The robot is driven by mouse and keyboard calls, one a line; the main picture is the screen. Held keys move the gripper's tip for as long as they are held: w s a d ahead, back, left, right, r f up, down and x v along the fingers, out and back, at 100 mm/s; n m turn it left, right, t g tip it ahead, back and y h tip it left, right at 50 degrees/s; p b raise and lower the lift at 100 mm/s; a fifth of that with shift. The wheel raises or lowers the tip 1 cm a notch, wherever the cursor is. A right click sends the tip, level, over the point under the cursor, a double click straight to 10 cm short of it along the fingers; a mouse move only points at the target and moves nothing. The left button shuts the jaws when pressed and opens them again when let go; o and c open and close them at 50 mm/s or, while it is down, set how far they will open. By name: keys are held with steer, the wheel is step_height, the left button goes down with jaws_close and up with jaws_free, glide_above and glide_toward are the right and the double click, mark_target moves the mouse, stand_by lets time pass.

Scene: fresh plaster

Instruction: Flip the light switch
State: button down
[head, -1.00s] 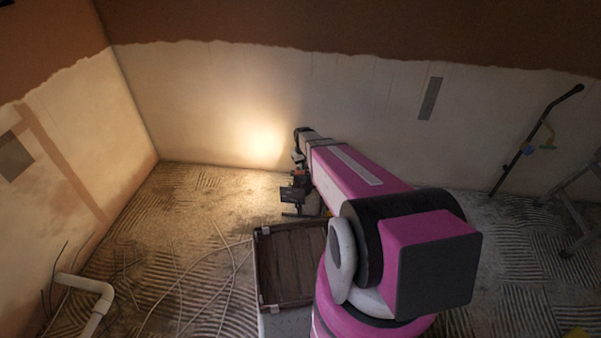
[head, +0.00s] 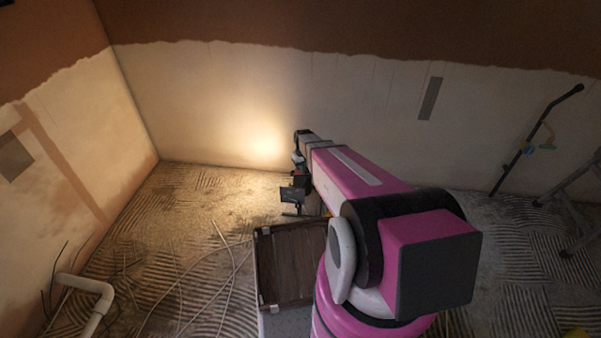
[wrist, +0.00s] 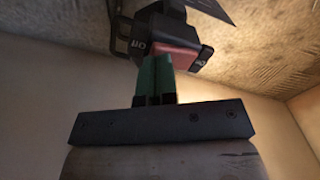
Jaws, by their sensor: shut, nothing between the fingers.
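A black box with a red rocker switch (wrist: 186,60) and pale lettering at both ends, seen upside down, fills the upper middle of the wrist view. My gripper (wrist: 156,60) is shut and empty, its green fingers together. Its tips overlap the switch's near edge in the picture; I cannot tell whether they touch or which way the rocker is tilted. In the head view a dark lamp-like unit (head: 292,195) stands just below my gripper (head: 299,170), partly hidden by my arm. The switch itself is not clear there.
A warm glow lights the back wall (head: 230,110). Loose cables (head: 205,285) and a white pipe (head: 98,300) lie at left. A ladder (head: 570,215) and a pole (head: 520,155) stand at right.

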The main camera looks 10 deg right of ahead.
steer(key=shift+f, duration=0.45)
stand_by(0.3)
steer(key=shift+r, duration=3.55)
steer(key=shift+s, duration=0.1)
